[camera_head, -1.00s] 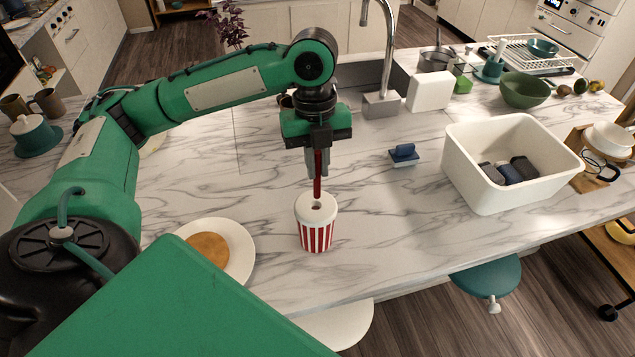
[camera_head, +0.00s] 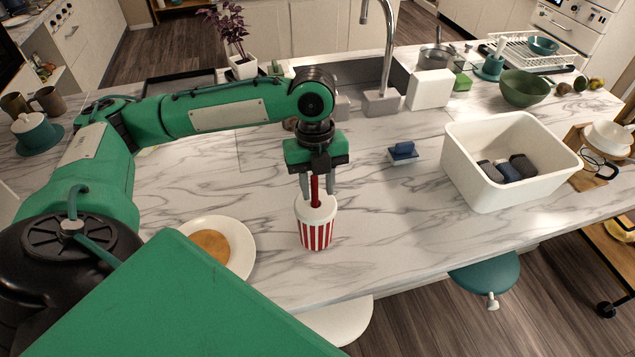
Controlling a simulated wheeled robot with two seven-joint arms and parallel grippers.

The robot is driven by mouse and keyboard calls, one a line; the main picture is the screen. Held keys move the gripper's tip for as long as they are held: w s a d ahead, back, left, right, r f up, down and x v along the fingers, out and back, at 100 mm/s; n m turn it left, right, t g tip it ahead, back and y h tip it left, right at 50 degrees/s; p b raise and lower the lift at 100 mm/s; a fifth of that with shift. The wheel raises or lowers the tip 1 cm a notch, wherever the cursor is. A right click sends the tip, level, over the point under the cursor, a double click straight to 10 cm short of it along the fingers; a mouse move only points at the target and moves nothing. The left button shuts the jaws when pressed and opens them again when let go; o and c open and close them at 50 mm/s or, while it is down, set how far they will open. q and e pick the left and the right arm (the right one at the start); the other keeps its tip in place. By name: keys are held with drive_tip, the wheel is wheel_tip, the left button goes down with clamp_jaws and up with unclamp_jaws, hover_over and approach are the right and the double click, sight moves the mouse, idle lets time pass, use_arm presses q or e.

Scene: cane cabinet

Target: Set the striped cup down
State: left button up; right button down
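The striped cup (camera_head: 317,234) has red and white vertical stripes, a white lid and a red straw. It stands upright on the marble counter (camera_head: 400,225), right of a plate. My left gripper (camera_head: 317,190) points down just above the lid. Its two fingers are spread, one on each side of the straw (camera_head: 314,188), with visible gaps between them and the straw. Whether the fingertips touch the lid is hard to tell. My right gripper is out of view.
A white plate (camera_head: 241,237) with a round brown food item (camera_head: 212,245) lies left of the cup.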

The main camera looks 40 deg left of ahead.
use_arm(q)
drive_tip(key=shift+r, duration=0.1)
wheel_tip(320, 180, up, 12)
drive_tip(key=w+a+b, duration=0.1)
drive_tip(key=b, duration=0.1)
drive_tip(key=shift+a, duration=0.2)
drive_tip(key=shift+w, duration=0.1)
idle(0.5)
